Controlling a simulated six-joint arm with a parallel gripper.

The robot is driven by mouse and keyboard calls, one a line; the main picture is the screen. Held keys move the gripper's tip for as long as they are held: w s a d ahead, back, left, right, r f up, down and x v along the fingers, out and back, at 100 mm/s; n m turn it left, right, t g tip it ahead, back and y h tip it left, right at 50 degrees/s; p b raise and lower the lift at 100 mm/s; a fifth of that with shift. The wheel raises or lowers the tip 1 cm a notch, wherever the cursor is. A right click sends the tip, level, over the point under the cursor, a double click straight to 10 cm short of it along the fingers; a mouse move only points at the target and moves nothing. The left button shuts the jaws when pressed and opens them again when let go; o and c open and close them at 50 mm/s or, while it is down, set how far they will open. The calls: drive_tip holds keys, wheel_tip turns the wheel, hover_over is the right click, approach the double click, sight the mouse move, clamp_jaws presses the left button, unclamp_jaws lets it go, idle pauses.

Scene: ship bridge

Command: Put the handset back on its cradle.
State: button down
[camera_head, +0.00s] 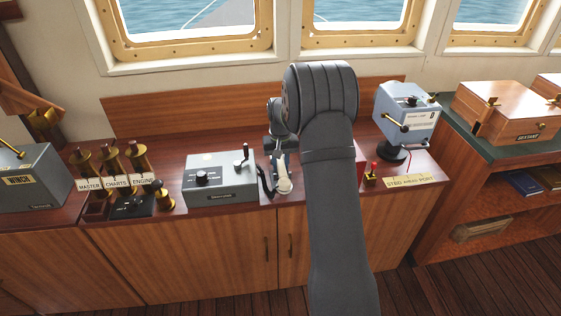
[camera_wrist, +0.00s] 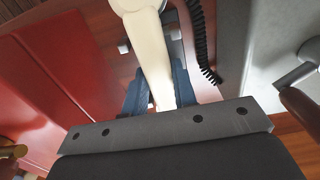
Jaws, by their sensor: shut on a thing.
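The cream handset (camera_wrist: 147,45) runs up the middle of the wrist view, with its rounded end at the top edge. My gripper (camera_wrist: 158,88) has its blue-grey fingers on both sides of the handset's lower part and is shut on it. In the head view the handset's pale end (camera_head: 284,186) shows just left of my arm, low over the counter. My gripper there is mostly hidden behind my arm. A black coiled cord (camera_wrist: 203,40) runs beside the handset. I cannot make out the cradle clearly; it is probably under the handset or behind my arm.
A grey box with a knob and lever (camera_head: 221,179) stands close left of the handset. A red box (camera_wrist: 75,75) lies on its other side, mostly behind my arm. Farther right are a grey instrument (camera_head: 408,115) and a small red-topped lever (camera_head: 372,175). Brass voice pipes (camera_head: 110,165) stand left.

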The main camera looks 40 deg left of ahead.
drive_tip(key=c, duration=1.1)
unclamp_jaws()
drive_tip(key=shift+r, duration=0.1)
wheel_tip(320, 180, up, 17)
drive_tip(key=shift+r, duration=0.15)
wheel_tip(320, 180, down, 16)
drive_tip(key=shift+r, duration=0.25)
